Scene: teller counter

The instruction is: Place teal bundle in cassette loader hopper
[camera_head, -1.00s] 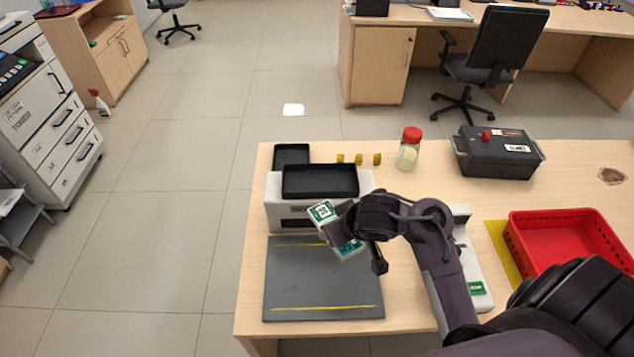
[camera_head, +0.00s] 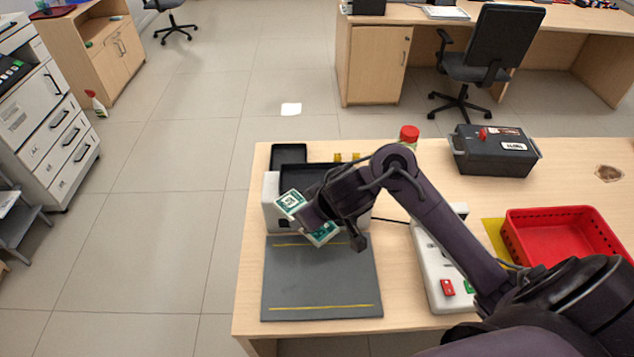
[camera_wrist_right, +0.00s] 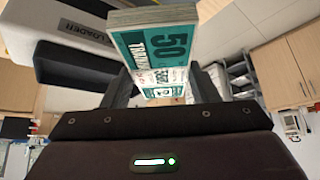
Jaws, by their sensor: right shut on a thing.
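The teal bundle (camera_head: 290,202) is a banknote stack with a white band, tilted in the head view in front of the cassette loader. It also shows close up in the right wrist view (camera_wrist_right: 158,45), with a "50" on it. My right gripper (camera_head: 306,217) is shut on the bundle and holds it above the grey mat, near the loader's front. The cassette loader (camera_head: 271,187) is a white machine with a black open hopper tray (camera_head: 298,168) on top, partly hidden by my arm. In the wrist view the loader's lettered side (camera_wrist_right: 75,28) is at upper left. My left gripper is not in view.
The grey mat (camera_head: 320,285) with yellow lines lies clear in front of the loader. A white device (camera_head: 432,280) with red and green buttons, a red crate (camera_head: 555,235), a black box (camera_head: 495,150) and a red-lidded jar (camera_head: 409,133) stand to the right.

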